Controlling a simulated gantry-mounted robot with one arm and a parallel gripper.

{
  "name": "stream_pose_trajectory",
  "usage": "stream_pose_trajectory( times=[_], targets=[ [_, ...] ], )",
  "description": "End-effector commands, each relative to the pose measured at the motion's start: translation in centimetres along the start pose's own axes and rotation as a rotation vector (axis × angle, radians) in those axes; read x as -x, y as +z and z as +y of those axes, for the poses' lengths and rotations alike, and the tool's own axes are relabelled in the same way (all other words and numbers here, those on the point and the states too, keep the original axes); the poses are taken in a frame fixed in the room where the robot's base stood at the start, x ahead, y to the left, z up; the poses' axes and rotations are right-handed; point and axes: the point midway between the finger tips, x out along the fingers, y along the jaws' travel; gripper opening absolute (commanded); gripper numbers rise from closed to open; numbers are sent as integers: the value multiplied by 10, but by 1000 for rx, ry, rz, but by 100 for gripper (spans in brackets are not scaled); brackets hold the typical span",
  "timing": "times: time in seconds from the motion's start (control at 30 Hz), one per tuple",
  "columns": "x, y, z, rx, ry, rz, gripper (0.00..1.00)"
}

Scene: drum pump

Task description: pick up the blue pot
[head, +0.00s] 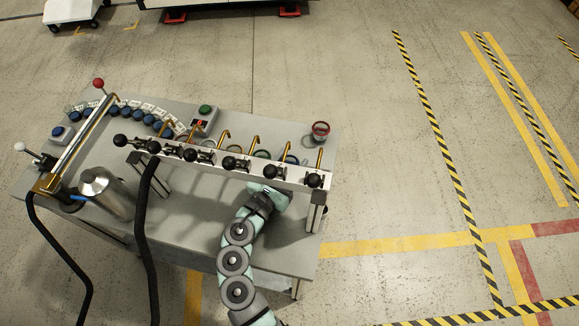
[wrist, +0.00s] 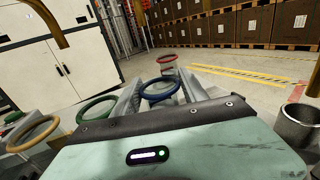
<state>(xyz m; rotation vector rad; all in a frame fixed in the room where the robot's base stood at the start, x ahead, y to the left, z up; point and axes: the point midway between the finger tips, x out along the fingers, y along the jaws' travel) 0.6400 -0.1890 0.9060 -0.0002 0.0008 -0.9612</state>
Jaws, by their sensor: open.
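The blue pot (wrist: 160,90) shows its blue rim in the wrist view, between and slightly beyond the two grey fingers of my gripper (wrist: 161,82). The fingers are apart, one on each side of it in the picture. I cannot tell whether either touches it. In the head view a small part of the blue pot (head: 292,159) shows behind the valve rail, which hides most of it. My gripper (head: 268,192) is at the near side of the rail there, and its fingertips are hidden.
The valve rail (head: 225,160) with brass spouts and black knobs crosses above the table (head: 185,225). A red-rimmed pot (wrist: 166,60), a green-rimmed pot (wrist: 97,110) and a tan-rimmed pot (wrist: 34,132) stand nearby. A metal cup (wrist: 301,124) is at the right. A steel cylinder (head: 105,190) stands left.

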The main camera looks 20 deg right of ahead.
Motion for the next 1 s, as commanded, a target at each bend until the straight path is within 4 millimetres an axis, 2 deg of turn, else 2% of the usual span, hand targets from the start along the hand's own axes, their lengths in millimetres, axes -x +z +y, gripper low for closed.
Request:
stream_pose_trajectory(
  times=[0.07,0.63,1.0],
  targets=[
    [0,0,0,0,0,0,48],
    [0,0,0,-1,1,0,2],
    [0,4,0,-1,1,-1,0]
  ],
)
